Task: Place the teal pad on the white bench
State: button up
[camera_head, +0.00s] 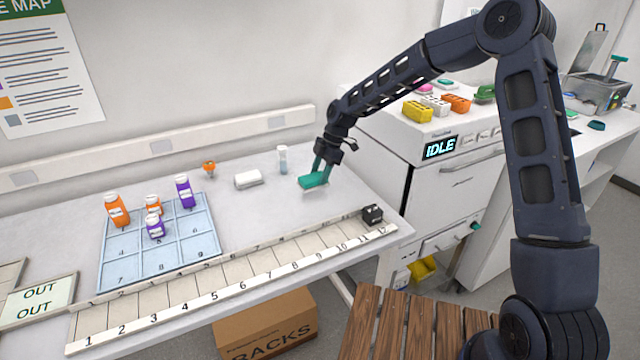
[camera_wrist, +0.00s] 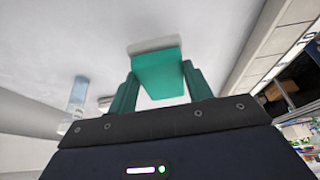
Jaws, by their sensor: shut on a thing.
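The teal pad (camera_head: 313,181) is held between the fingers of my gripper (camera_head: 323,170) at the right part of the white bench (camera_head: 255,205). In the wrist view the teal pad (camera_wrist: 160,75) sits between the two teal fingers (camera_wrist: 160,92), with a whitish layer along its far edge. The gripper is shut on it. The pad is at or just above the bench top; I cannot tell whether it touches.
A clear vial (camera_head: 282,160), a white roll-like object (camera_head: 248,179) and an orange item (camera_head: 209,168) stand behind. A blue numbered tray (camera_head: 205,240) with several bottles is left. A numbered strip (camera_head: 240,280) and small black box (camera_head: 372,215) line the front edge.

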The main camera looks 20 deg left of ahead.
jog(key=shift+f, duration=2.15)
jog(key=shift+f, duration=0.15)
jog(key=o, duration=1.1)
jog(key=shift+o, duration=0.2)
jog(key=v, duration=1.2)
jog(key=shift+d, duration=0.15)
